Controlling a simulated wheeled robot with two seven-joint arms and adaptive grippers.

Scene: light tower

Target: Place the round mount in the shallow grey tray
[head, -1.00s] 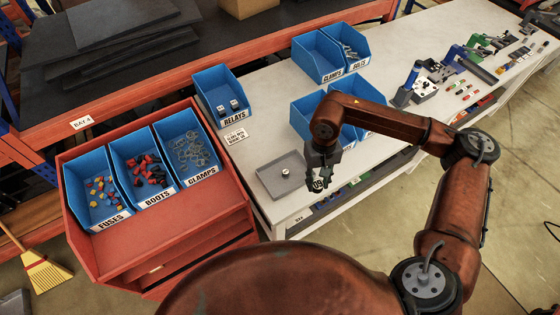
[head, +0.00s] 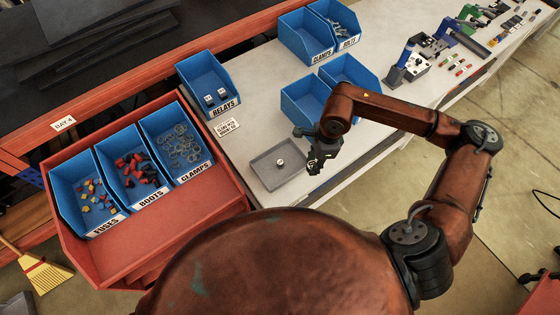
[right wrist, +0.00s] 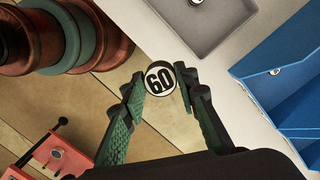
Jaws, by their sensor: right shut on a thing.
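My right gripper (head: 313,166) is at the right edge of the shallow grey tray (head: 264,177). In the right wrist view, its green-padded fingers (right wrist: 161,88) are shut on a round piece, the round mount (right wrist: 160,79), whose white face with a black rim reads "60". In the head view the held piece is too small and dark to make out. The tray also shows in the right wrist view (right wrist: 212,22), beyond the fingertips; the held mount appears off its near side, not over it. A small pale round piece (head: 280,162) lies in the tray. My left gripper is out of view.
Blue bins (head: 305,103) stand behind the tray on the white bench (head: 245,147). The relays bin (head: 208,84) is at back left. A red rack (head: 200,205) with fuses, boots and clamps bins is to the left. Fixtures (head: 405,70) stand at far right.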

